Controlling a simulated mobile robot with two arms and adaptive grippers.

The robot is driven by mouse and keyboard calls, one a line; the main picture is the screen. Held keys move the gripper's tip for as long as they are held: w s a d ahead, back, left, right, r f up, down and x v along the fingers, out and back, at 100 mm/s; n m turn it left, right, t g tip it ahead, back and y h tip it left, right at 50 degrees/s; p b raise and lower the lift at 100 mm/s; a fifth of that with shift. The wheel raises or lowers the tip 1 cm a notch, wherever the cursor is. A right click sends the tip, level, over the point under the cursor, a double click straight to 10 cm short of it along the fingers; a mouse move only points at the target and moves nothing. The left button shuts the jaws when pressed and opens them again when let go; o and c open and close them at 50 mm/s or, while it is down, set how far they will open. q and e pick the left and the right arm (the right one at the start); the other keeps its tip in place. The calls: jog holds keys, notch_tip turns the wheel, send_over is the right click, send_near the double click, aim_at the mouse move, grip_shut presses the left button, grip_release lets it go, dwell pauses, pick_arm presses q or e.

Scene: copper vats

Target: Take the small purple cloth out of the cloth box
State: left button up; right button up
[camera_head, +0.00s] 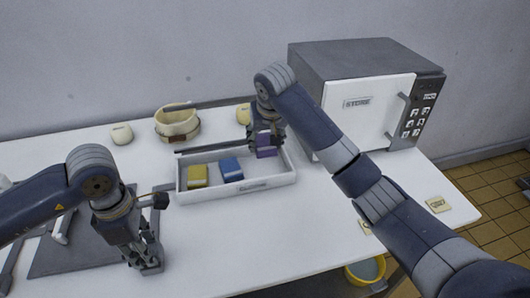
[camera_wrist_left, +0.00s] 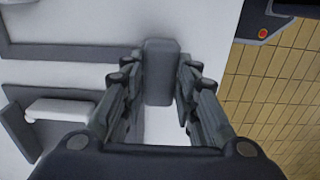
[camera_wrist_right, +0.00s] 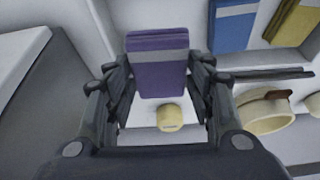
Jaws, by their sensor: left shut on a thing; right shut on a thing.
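The cloth box (camera_head: 180,196) is a long white open tray in the middle of the table, with a label on its front. A yellow cloth (camera_head: 197,176) and a blue cloth (camera_head: 231,169) lie in it. My right gripper (camera_head: 266,137) is over the box's right end, shut on the small purple cloth (camera_head: 266,151). In the right wrist view the purple cloth (camera_wrist_right: 158,65) is between the fingers; I cannot tell whether it is clear of the box. My left gripper (camera_head: 148,262) is low at the table's front left, shut on a grey block (camera_wrist_left: 160,72).
A grey and white oven-like appliance (camera_head: 368,95) stands right of the box. Behind the box are a cream pot with a brown band (camera_head: 177,122) and a small cream jar (camera_head: 121,134). A yellow bucket (camera_head: 365,274) is below the front edge. A grey mat (camera_head: 70,258) lies at left.

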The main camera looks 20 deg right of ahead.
aim_at(265, 143)
jog(key=shift+r, duration=4.7)
jog(key=s+r, duration=0.3)
jog(key=s, duration=1.3)
